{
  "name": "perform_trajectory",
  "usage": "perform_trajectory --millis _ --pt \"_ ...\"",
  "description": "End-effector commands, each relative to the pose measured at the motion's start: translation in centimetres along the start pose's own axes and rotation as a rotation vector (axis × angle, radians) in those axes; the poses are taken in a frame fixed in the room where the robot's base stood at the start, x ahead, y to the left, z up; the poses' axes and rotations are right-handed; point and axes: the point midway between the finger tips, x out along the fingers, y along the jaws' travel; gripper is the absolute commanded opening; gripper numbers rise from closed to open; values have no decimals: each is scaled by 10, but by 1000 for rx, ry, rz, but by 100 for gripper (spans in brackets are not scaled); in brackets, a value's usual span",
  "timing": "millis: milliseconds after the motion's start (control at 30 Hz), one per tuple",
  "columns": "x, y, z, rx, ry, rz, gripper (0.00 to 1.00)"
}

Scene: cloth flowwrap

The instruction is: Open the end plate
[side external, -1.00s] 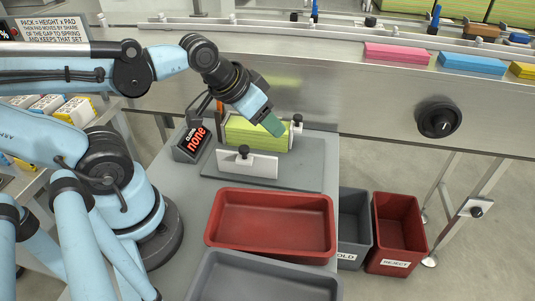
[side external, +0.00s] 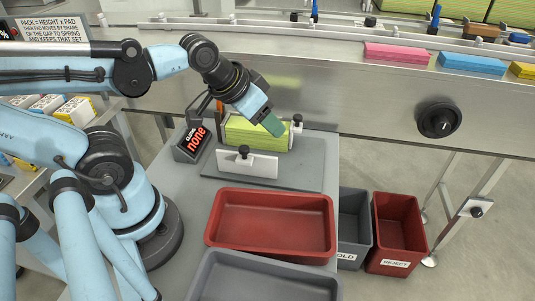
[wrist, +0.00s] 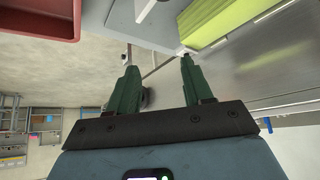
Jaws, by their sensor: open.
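A light green block (side external: 245,134) stands on a dark grey base plate (side external: 310,178) on the worktable. A small white plate with a black knob (side external: 297,125) is at the block's right end and appears to be the end plate. A longer white plate with a black knob (side external: 247,164) stands along the block's front. My gripper (side external: 273,125) is over the block's right part, tilted down to the right, near the end plate. The wrist view shows its two green fingers (wrist: 158,68) apart with nothing between them, the green block (wrist: 215,22) beyond at upper right. Whether the fingers touch anything is unclear.
A small display reading "none" (side external: 193,142) stands left of the block. A red tray (side external: 270,222) and a grey tray (side external: 265,280) lie in front. Grey and red bins (side external: 397,235) stand right of the table. The conveyor's metal side (side external: 370,85) runs behind.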

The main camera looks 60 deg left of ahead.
Motion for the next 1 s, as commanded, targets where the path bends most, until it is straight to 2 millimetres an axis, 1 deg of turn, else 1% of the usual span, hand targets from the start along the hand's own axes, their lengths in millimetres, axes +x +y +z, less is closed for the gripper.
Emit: perform_trajectory --millis 433,533,667,800,1000 --pt "0 0 0 0 0 0 50" --pt "-1 -1 -5 0 -14 -2 50" --pt "-6 -5 -23 1 -73 -8 50" --pt "-10 -11 -52 3 -180 -14 50" --pt "-9 -23 -92 4 -341 -17 50"
